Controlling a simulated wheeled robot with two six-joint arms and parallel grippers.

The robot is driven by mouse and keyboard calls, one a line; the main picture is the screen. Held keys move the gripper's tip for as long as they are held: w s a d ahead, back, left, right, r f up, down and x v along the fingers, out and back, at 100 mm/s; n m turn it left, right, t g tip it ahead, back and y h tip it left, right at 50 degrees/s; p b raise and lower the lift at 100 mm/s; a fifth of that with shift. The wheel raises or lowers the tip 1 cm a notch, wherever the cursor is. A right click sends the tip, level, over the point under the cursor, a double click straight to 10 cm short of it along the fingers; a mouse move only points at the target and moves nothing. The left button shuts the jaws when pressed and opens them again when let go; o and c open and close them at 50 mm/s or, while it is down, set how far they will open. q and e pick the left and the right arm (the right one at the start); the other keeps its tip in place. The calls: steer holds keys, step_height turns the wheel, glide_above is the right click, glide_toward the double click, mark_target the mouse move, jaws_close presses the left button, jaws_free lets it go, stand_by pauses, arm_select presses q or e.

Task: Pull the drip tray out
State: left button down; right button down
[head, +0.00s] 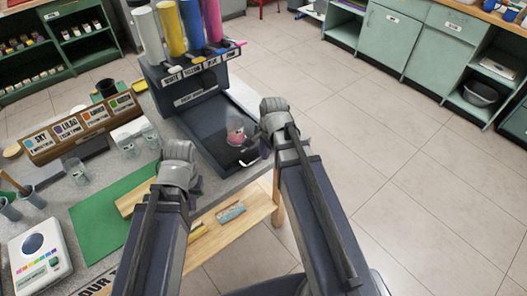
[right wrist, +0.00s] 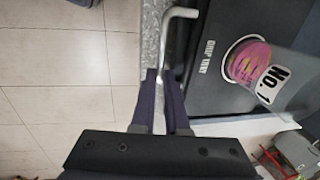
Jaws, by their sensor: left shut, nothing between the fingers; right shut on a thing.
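The dark drip tray (head: 205,128) lies at the foot of the paint dispenser, its front end near the worktop's right edge. A clear cup (head: 235,132) with pink contents stands on it; in the right wrist view the cup (right wrist: 252,68) is marked "No. 1", beside the tray's "DRIP TRAY" lettering (right wrist: 207,58). A pale metal handle (head: 250,161) is at the tray's front; it also shows in the right wrist view (right wrist: 175,35). My right gripper (right wrist: 165,100) is shut on this handle. My left gripper (head: 196,184) is shut and empty, above the worktop left of the tray.
The dispenser (head: 190,75) carries several coloured paint tubes. A green mat (head: 110,215), a labelled wooden rack (head: 85,130), small cups and a white scale (head: 40,250) fill the worktop's left. Open tiled floor (head: 390,150) is to the right.

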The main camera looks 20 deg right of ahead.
steer(key=shift+w, duration=0.1)
steer(key=c, duration=0.9)
jaws_free()
arm_select(q)
steer(key=shift+r, duration=0.1)
arm_select(e)
steer(key=shift+r, duration=0.15)
arm_select(q)
step_height(320, 180, up, 8)
steer(key=p, duration=0.7)
steer(key=shift+f+p, duration=0.25)
steer(key=shift+p, duration=0.1)
arm_select(e)
steer(key=r, duration=0.2)
steer(key=s+r, duration=0.1)
steer(key=r, duration=0.4)
steer(key=shift+s+d+r, duration=0.2)
steer(key=shift+d+r, duration=0.05)
steer(key=shift+d, duration=0.05)
arm_select(q)
steer(key=shift+r, duration=0.1)
step_height(320, 180, up, 7)
steer(key=p, duration=0.7)
arm_select(e)
step_height(320, 180, up, 7)
steer(key=shift+f, duration=0.1)
